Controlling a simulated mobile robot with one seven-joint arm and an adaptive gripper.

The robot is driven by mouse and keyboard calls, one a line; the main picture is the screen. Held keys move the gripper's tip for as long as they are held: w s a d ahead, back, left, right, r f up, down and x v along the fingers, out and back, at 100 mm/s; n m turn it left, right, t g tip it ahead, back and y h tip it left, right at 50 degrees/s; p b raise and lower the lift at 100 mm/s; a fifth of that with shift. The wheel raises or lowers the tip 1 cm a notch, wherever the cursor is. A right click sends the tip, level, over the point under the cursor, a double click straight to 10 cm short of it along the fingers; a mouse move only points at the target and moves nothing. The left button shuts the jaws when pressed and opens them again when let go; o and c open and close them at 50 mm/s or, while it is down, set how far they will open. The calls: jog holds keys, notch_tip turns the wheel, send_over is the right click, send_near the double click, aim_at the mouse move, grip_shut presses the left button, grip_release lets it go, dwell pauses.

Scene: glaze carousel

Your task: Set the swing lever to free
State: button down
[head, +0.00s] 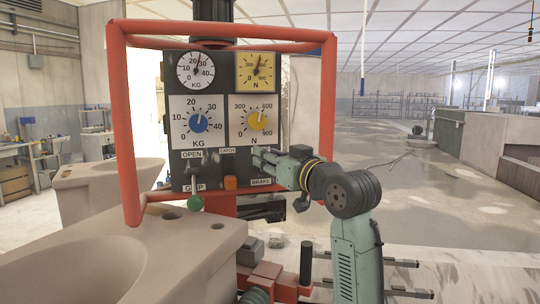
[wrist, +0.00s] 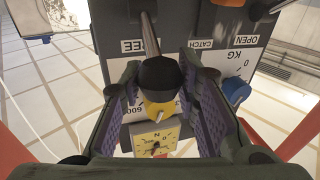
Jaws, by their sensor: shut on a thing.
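The swing lever shows in the wrist view as a metal rod (wrist: 150,35) with a black knob (wrist: 158,72). My gripper (wrist: 160,92) is shut on this knob, with one purple-lined finger on each side. The rod lies over the label ending in "EE", beside the panel's other labels. In the head view my gripper (head: 262,158) is at the right side of the dark control panel (head: 217,140), above the BRAKE label (head: 261,182). I cannot tell the lever's exact angle.
A green-knobbed lever (head: 195,203) hangs by the GRIP label. An orange catch button (head: 230,183) sits beside it. Blue (head: 199,122) and yellow (head: 258,121) dials are above. A red tube frame (head: 124,130) surrounds the panel. Pale basins stand left; open floor lies right.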

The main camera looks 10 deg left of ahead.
jog(key=shift+w+g+h+p, duration=0.15)
jog(key=shift+g+h+p, duration=0.15)
jog(key=shift+p, duration=0.05)
dwell(1.1)
dwell(0.8)
jog(key=c, duration=1.4)
grip_release()
jog(key=shift+r, duration=0.1)
jog(key=shift+o, duration=1)
jog(key=shift+r, duration=0.1)
jog(key=v, duration=1.2)
